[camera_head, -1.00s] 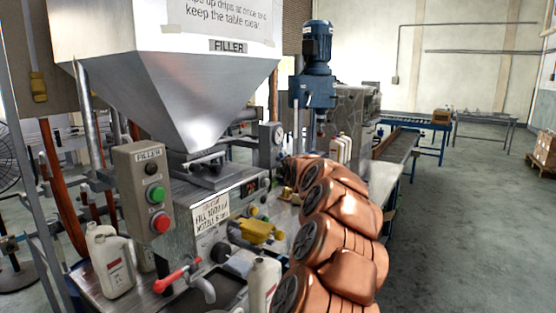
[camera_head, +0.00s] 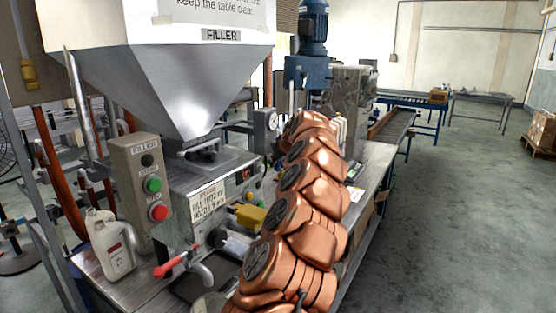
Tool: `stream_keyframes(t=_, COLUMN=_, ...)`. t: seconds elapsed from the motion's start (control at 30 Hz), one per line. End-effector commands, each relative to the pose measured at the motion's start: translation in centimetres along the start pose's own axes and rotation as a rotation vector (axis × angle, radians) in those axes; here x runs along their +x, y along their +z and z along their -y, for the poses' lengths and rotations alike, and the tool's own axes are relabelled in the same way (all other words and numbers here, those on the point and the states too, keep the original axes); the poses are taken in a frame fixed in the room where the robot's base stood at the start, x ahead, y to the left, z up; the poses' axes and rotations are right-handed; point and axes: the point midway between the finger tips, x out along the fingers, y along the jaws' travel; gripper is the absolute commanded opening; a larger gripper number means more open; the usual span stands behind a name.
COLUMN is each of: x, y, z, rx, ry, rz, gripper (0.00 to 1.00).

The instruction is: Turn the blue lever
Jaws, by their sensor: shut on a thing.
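I see no blue lever in the head view; my copper-coloured arm covers part of the filling bench. The steel filler (camera_head: 190,85) stands at the left. A red lever (camera_head: 170,267) sits by a bent spout at its lower front. A yellow handle (camera_head: 248,215) is to the right of the filler's text plate, with a silver cylinder (camera_head: 236,243) just below it, close to my arm. My arm rises from the bottom middle toward the gauge. I cannot make out my gripper; it appears hidden behind the arm.
A button box (camera_head: 148,192) with green and red buttons stands at the filler's left. A white jug (camera_head: 108,245) is on the bench's left end. A blue motor (camera_head: 312,70) stands behind my arm. The floor (camera_head: 450,220) at the right is clear.

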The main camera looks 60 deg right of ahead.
Motion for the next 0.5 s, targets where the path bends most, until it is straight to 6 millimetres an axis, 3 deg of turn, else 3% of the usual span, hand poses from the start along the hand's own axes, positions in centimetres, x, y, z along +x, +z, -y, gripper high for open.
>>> stream_keyframes(t=0.03, x=0.54, y=1.14, z=-0.21, rx=0.006, ry=-0.006, rz=0.03, gripper=0.0)
stream_keyframes(t=0.5, x=0.53, y=1.47, z=0.12, rx=0.029, ry=-0.031, rz=0.054, gripper=0.0)
